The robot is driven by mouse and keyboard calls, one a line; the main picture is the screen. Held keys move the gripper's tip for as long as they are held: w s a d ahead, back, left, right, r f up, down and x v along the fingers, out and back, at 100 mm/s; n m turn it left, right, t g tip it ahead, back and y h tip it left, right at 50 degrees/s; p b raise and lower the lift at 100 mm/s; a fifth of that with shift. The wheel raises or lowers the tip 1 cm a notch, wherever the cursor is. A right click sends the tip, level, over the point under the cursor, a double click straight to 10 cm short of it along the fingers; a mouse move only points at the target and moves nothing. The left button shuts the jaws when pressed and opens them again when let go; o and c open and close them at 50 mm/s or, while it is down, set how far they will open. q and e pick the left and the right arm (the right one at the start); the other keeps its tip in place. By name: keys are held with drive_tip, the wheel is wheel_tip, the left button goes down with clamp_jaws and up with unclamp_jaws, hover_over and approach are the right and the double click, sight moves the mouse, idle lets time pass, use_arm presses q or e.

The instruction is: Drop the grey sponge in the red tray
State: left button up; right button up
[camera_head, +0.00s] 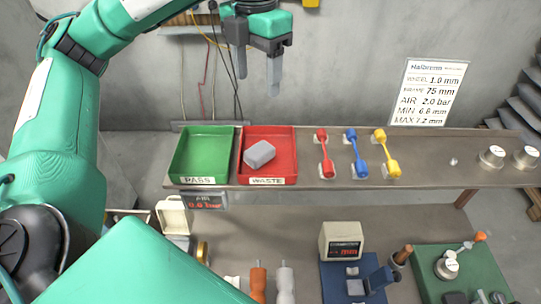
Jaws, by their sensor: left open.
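The grey sponge (259,154) lies inside the red tray (282,179), which carries a label reading WASTE. It rests tilted towards the tray's left side. My left gripper (258,82) hangs above and behind the tray with its two grey fingers pointing down. The fingers are apart, with nothing between them, and clear of the sponge. My right gripper is not in this view.
A green tray (189,180) labelled PASS stands left of the red tray on the shelf. Red (325,152), blue (356,153) and yellow (387,152) handled pieces stand to its right. Below are a gauge box (342,240) and a green board (470,278). The shelf's right-centre is mostly clear.

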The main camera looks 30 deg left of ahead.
use_arm(q)
drive_tip(key=shift+r, duration=1.55)
